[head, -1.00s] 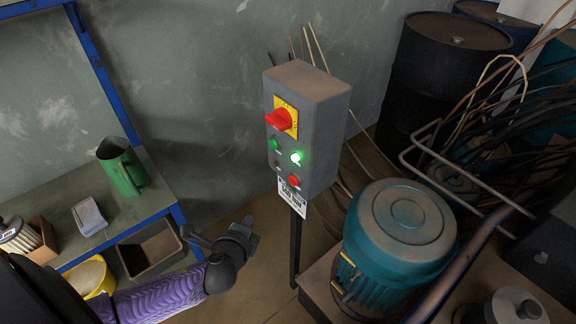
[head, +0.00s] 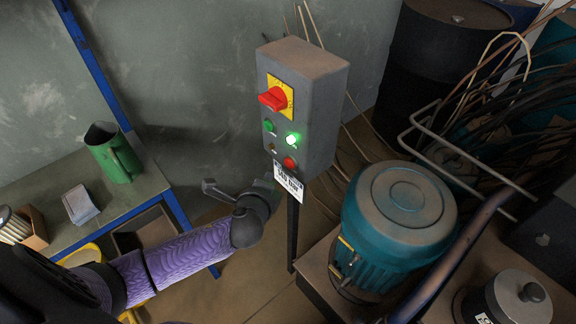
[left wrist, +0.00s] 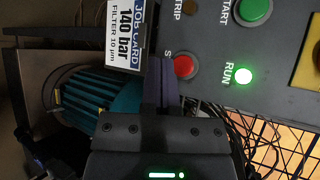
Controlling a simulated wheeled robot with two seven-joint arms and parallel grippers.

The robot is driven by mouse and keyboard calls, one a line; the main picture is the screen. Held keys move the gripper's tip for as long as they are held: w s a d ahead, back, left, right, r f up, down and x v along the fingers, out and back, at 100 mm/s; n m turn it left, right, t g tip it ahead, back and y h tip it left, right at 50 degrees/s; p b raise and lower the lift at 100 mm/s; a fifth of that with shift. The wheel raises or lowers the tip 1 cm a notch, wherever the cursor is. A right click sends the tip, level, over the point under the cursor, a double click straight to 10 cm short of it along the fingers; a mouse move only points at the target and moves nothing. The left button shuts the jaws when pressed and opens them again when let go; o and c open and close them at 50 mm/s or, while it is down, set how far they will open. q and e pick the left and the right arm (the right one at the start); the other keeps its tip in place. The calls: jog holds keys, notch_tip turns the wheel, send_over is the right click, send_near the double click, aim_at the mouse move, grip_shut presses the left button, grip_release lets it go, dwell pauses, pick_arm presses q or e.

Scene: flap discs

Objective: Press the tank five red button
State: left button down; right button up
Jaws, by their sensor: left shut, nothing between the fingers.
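A grey control box (head: 304,105) stands on a dark post. A small red button (head: 290,162) sits low on its front; in the left wrist view the red button (left wrist: 184,66) has a label beginning with S, partly hidden. No tank number is readable. A green lit RUN lamp (left wrist: 243,75) and a green START button (left wrist: 253,10) are near it. My left gripper (head: 272,185) is just below the box, close to the card. In the left wrist view its shut fingers (left wrist: 160,75) are empty, beside the red button; contact cannot be told. My right gripper is not in view.
A red rotary switch (head: 274,98) on a yellow plate sticks out above the buttons. A white job card (head: 289,183) hangs under the box. A teal motor (head: 397,222) stands to the right, cables behind it. A bench with a green jug (head: 115,155) is at left.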

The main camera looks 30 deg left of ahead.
aim_at(290, 163)
pick_arm(q)
jog(key=shift+w+d, duration=0.3)
jog(key=shift+w, duration=0.4)
jog(key=shift+w+d, duration=0.25)
jog(key=shift+w, duration=0.4)
dwell(1.0)
jog(key=shift+w+d, duration=0.15)
jog(key=shift+w, duration=0.25)
jog(key=shift+w+d, duration=0.15)
jog(key=shift+w, duration=0.3)
dwell(0.6)
jog(key=shift+s, duration=0.1)
jog(key=shift+s+a+p, duration=0.3)
jog(key=shift+s+p, duration=0.1)
jog(key=shift+s, duration=0.3)
